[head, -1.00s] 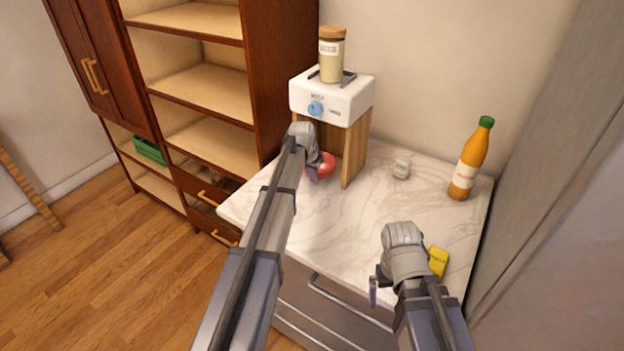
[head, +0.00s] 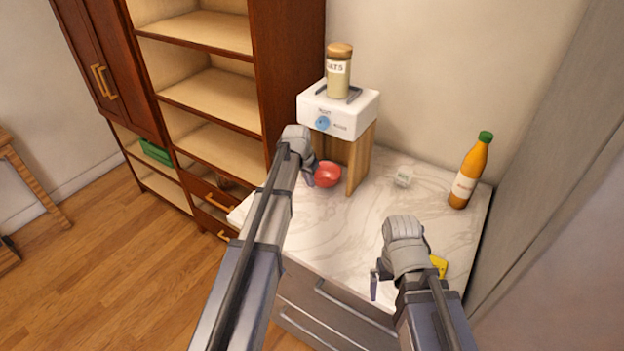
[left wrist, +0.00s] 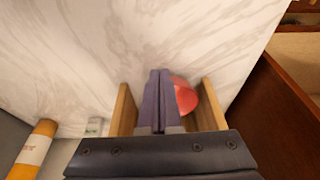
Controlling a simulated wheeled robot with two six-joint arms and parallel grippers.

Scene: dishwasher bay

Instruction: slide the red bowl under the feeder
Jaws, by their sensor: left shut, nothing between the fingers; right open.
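The red bowl (head: 327,174) sits on the marble counter at the front opening of the feeder, near its left side. The feeder (head: 338,108) is a white box with a blue knob on wooden side legs, with a jar of oats (head: 339,72) on top. My left gripper (head: 309,177) is shut and empty, just left of the bowl in the head view. In the left wrist view the shut fingers (left wrist: 158,100) are beside the bowl (left wrist: 185,96), partly covering it; I cannot tell whether they touch. My right gripper (head: 376,282) is open over the counter's front edge.
An orange bottle (head: 467,172) stands at the counter's back right. A small white jar (head: 403,177) is right of the feeder. A yellow item (head: 438,266) lies partly behind my right arm. A wooden shelf unit (head: 205,85) stands to the left.

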